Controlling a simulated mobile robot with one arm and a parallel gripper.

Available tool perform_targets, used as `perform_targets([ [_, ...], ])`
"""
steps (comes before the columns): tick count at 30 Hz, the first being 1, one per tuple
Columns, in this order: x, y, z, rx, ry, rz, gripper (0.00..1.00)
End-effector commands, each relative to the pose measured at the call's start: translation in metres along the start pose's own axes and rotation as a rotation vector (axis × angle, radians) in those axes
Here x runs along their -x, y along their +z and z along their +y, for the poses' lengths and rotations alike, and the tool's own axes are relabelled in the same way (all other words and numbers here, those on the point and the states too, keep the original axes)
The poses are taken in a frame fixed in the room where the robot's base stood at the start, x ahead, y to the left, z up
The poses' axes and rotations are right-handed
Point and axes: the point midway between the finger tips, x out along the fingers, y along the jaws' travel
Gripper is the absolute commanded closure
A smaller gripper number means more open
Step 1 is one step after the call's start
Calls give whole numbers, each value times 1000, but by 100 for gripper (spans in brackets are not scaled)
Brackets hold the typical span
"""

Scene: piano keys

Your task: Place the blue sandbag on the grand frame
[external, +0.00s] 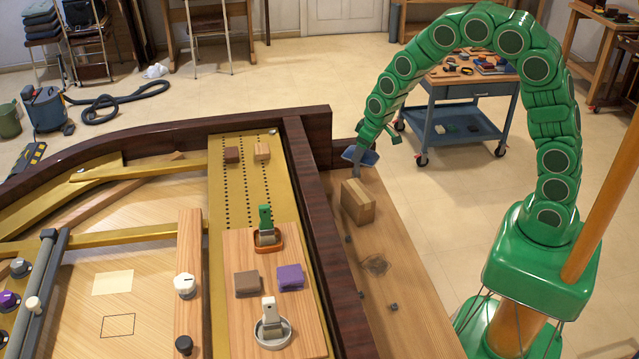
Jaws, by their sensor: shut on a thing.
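My gripper (367,160) hangs at the end of the green arm, near the far end of the wooden ledge. It is shut on the blue sandbag (356,156), a small flat dark-blue piece that looks slightly tilted. The gripper and sandbag appear in line with the ledge's far part, beyond a tan wooden block; their exact height is hard to tell. The grand frame (240,190), a gold plate with rows of dark holes inside a dark wooden rim, lies to the left of my gripper.
The tan block (358,202) stands on the ledge (402,300), with small dark bits nearby. The dark rim (318,230) rises between ledge and frame. A board (235,325) carries brown and purple bags and two clamp-like tools.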

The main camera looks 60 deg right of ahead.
Motion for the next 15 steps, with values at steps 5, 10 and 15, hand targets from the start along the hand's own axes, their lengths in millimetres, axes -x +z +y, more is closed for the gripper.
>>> perform_targets([
  [5,2,-4,10,-73,22,-2,80],
  [10,2,-5,11,-83,24,-3,80],
  [15,2,-4,8,-68,19,-3,80],
])
